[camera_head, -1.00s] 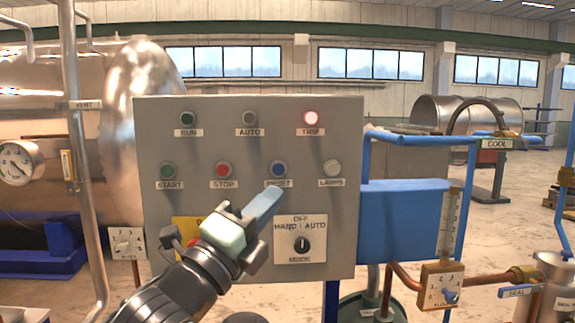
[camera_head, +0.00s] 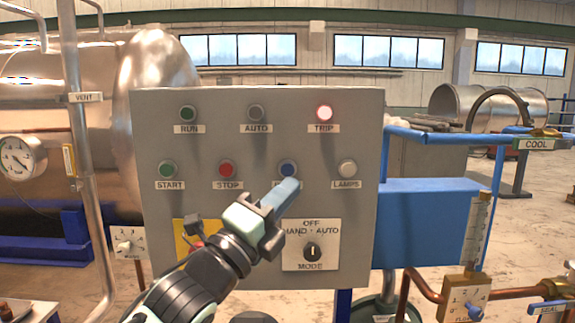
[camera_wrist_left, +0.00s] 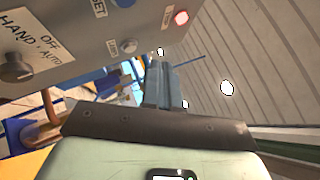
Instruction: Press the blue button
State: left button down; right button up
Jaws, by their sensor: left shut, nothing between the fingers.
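The blue button (camera_head: 288,168) is on the grey control panel (camera_head: 150,240), between the red STOP button (camera_head: 226,168) and the white LAMPS button (camera_head: 346,168). My left gripper (camera_head: 292,187) is shut and empty, its tip just below the blue button and covering most of its label. I cannot tell whether the tip touches the panel. In the left wrist view the blue button (camera_wrist_left: 124,3) shows at the top edge above the shut fingers (camera_wrist_left: 163,82), beside its label ending in "SET". My right gripper is not in view.
A lit red TRIP lamp (camera_head: 324,113) is above, with RUN and AUTO lamps. A MODE knob (camera_head: 311,251) is below the button. A steel tank (camera_head: 150,90) stands at left. A blue box (camera_head: 425,225) and copper pipes (camera_head: 420,292) are at right.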

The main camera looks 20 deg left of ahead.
aim_at(288, 170)
pick_arm(q)
jog(key=w+a+p, duration=0.2)
jog(key=w+p, duration=0.3)
jog(key=w, duration=0.2)
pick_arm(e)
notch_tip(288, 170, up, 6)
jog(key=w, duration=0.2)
pick_arm(q)
jog(key=shift+w, duration=0.2)
dwell(1.4)
jog(key=shift+w+a, duration=0.15)
jog(key=shift+w, duration=0.15)
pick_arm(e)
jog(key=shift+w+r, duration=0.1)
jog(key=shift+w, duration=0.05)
pick_arm(q)
jog(key=shift+w+a+p, duration=0.15)
jog(key=shift+w+p, duration=0.15)
jog(key=shift+w, duration=0.1)
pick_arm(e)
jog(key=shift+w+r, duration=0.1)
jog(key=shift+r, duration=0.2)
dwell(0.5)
pick_arm(q)
jog(key=shift+s+d+b, duration=0.25)
jog(key=shift+s+b, duration=0.45)
jog(key=shift+s, duration=0.15)
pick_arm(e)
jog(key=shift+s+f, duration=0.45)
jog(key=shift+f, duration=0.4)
